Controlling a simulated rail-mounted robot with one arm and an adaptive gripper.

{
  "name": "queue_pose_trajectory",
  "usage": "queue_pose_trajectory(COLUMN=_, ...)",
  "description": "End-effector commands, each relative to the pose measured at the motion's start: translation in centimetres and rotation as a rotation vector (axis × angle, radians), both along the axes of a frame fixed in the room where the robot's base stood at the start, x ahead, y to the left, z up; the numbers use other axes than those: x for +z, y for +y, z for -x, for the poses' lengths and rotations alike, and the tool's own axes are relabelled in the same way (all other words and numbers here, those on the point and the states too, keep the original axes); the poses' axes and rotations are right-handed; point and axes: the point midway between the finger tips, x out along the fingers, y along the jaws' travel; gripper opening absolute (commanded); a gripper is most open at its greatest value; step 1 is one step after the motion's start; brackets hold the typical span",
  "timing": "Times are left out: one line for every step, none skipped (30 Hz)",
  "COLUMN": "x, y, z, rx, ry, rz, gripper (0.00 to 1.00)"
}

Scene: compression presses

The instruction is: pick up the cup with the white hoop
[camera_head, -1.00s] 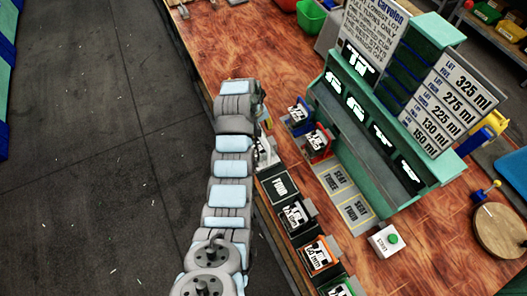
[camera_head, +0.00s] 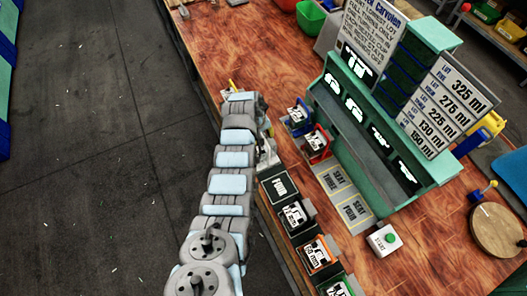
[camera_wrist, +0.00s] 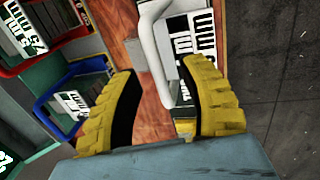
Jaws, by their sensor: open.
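The white hoop (camera_wrist: 151,50) of a cup shows in the wrist view, running down between my two yellow fingers. The cup's body with its black-and-white label (camera_wrist: 196,35) is beyond it, partly cut off by the frame and my right finger. My gripper (camera_wrist: 160,70) is open around the hoop, with a gap visible to the left finger; whether the right finger touches cannot be told. In the head view a white piece, likely this hoop (camera_head: 267,152), shows beside my arm, above the FOUR tile. My arm hides most of the cup there.
A blue-hooped cup (camera_head: 297,117) and a red-hooped cup (camera_head: 317,143) stand close by on the right. Black, orange (camera_head: 318,253) and green cups line the table's front edge. The green press stand (camera_head: 365,125) rises behind. A START button (camera_head: 384,240) sits at right.

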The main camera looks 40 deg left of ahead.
Motion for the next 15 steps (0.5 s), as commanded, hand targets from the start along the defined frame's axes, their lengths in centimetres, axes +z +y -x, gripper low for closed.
queue_pose_trajectory(x=-0.19, y=0.0, z=-0.03, rx=0.0, ry=0.0, rz=0.0, gripper=0.43)
queue_pose_trajectory(x=-0.31, y=0.0, z=-0.08, rx=0.0, ry=0.0, rz=-0.001, gripper=0.43)
queue_pose_trajectory(x=-0.46, y=-0.01, z=-0.11, rx=0.0, ry=0.0, rz=-0.001, gripper=0.43)
queue_pose_trajectory(x=-0.58, y=-0.04, z=-0.11, rx=0.0, ry=0.0, rz=-0.001, gripper=0.43)
queue_pose_trajectory(x=-0.69, y=-0.07, z=-0.1, rx=0.0, ry=0.0, rz=0.0, gripper=0.43)
queue_pose_trajectory(x=-0.81, y=-0.1, z=-0.09, rx=0.0, ry=0.0, rz=0.0, gripper=0.43)
queue_pose_trajectory(x=-0.89, y=-0.13, z=-0.09, rx=0.0, ry=0.001, rz=0.001, gripper=0.43)
queue_pose_trajectory(x=-0.94, y=-0.14, z=-0.09, rx=0.0, ry=0.001, rz=0.001, gripper=0.43)
queue_pose_trajectory(x=-1.0, y=-0.16, z=-0.09, rx=0.0, ry=0.001, rz=0.001, gripper=0.43)
queue_pose_trajectory(x=-1.01, y=-0.16, z=-0.1, rx=0.0, ry=0.001, rz=0.001, gripper=0.43)
queue_pose_trajectory(x=-1.02, y=-0.16, z=-0.1, rx=0.0, ry=0.001, rz=0.001, gripper=0.43)
queue_pose_trajectory(x=-1.02, y=-0.16, z=-0.1, rx=0.0, ry=0.0, rz=0.0, gripper=0.43)
queue_pose_trajectory(x=-1.01, y=-0.15, z=-0.11, rx=0.0, ry=0.0, rz=0.0, gripper=0.43)
queue_pose_trajectory(x=-1.01, y=-0.14, z=-0.13, rx=0.0, ry=0.0, rz=0.0, gripper=0.43)
queue_pose_trajectory(x=-1.0, y=-0.14, z=-0.13, rx=0.0, ry=0.0, rz=0.0, gripper=0.43)
